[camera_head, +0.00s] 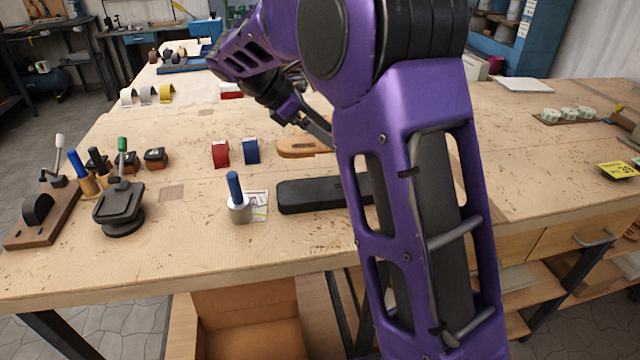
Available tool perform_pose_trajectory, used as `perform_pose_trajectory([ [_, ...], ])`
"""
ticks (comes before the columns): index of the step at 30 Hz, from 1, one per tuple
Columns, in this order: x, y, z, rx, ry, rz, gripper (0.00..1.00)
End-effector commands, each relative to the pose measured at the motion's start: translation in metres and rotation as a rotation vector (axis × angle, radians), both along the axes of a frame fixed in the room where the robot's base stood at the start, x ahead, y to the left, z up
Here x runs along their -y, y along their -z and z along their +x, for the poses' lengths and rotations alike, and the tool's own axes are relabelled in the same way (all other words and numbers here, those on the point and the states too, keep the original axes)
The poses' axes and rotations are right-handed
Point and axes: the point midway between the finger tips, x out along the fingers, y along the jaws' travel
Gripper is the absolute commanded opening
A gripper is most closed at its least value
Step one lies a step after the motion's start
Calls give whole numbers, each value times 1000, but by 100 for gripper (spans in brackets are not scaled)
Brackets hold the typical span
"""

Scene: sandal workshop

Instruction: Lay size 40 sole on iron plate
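A tan sole-shaped piece (298,147) lies on the workbench behind a long black slab (310,195). The slab looks like the iron plate, and its right end is hidden behind my arm. No size mark is readable on the sole. My gripper (319,131) points down toward the right part of the sole, and my arm hides part of it. I cannot tell whether it touches the sole or whether its fingers are open or shut.
A blue-handled metal tool (238,200) stands on a printed card left of the slab. Red (220,154) and blue (251,151) straps stand left of the sole. A black plate on a round base (120,207) stands farther left.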

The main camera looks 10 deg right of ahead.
Motion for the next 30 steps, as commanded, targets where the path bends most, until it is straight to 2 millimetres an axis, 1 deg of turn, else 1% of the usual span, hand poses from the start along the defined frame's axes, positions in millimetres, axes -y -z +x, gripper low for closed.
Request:
perform_pose_trajectory([
  [2, 0, 4, -2, -1, 11, 0, 19],
  [4, 0, 13, -3, -3, 14, -1, 19],
  [9, 0, 41, -3, -4, 12, -2, 19],
  [14, 0, 57, -3, -2, 12, -1, 19],
  [21, 0, 94, -3, -3, 11, -1, 19],
  [24, 0, 99, -2, 0, 11, -1, 19],
  [30, 0, 99, -2, 1, 11, 0, 19],
])
